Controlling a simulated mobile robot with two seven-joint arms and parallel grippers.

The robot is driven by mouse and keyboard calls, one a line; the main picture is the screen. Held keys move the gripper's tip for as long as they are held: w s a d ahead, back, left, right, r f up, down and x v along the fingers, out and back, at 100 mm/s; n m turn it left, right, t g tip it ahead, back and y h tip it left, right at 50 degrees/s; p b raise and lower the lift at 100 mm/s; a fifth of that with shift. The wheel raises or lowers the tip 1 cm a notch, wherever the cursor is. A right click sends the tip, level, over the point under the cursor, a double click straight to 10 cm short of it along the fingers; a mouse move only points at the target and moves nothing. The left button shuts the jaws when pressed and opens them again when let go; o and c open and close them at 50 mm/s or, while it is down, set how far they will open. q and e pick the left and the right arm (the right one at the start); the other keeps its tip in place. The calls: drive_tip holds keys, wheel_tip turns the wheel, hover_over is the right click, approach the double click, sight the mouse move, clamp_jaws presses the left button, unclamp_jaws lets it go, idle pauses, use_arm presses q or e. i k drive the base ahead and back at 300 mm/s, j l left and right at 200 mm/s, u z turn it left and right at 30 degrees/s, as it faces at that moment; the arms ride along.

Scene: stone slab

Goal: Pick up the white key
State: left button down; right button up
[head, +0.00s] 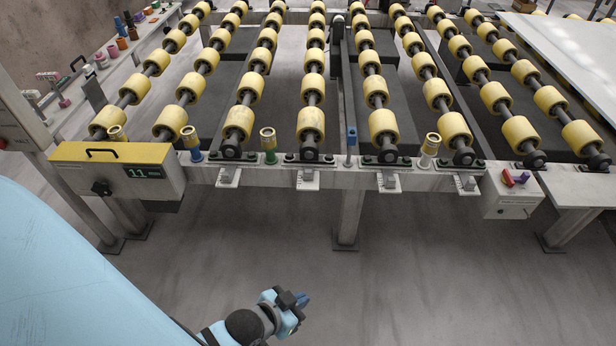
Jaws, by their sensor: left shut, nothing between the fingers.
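The likely white key (430,149) is a small white piece with a brass-coloured top. It stands slightly tilted at the front edge of the roller table (404,178), right of centre. My left gripper (302,300) is at the bottom centre, low over the floor and well in front of the table. It is shut and empty, far from the white key and to its lower left. My right gripper is out of view.
Similar pieces in blue (190,143) and green (268,145) stand along the same edge, with a slim blue one (350,146) nearer the white key. A yellow-topped control box (118,170) is at left. A switch box (512,194) is at right. The floor in front is clear.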

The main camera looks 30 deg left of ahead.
sight(30, 95)
drive_tip(key=u, duration=1.15)
drive_tip(key=i+j+u, duration=0.1)
drive_tip(key=i+u, duration=0.15)
drive_tip(key=u, duration=0.25)
drive_tip(key=i+u, duration=0.2)
drive_tip(key=u, duration=0.3)
drive_tip(key=i+l+u, duration=0.15)
drive_tip(key=u, duration=0.35)
drive_tip(key=i+l+u, duration=0.4)
drive_tip(key=i+l, duration=0.65)
drive_tip(key=i+j+u, duration=0.55)
drive_tip(key=u, duration=0.15)
drive_tip(key=i+u, duration=0.4)
drive_tip(key=i+j+z, duration=0.1)
drive_tip(key=i, duration=0.4)
drive_tip(key=i+j+z, duration=0.1)
drive_tip(key=i, duration=0.4)
drive_tip(key=i+j+z, duration=0.1)
drive_tip(key=i+j, duration=0.2)
drive_tip(key=i, duration=0.15)
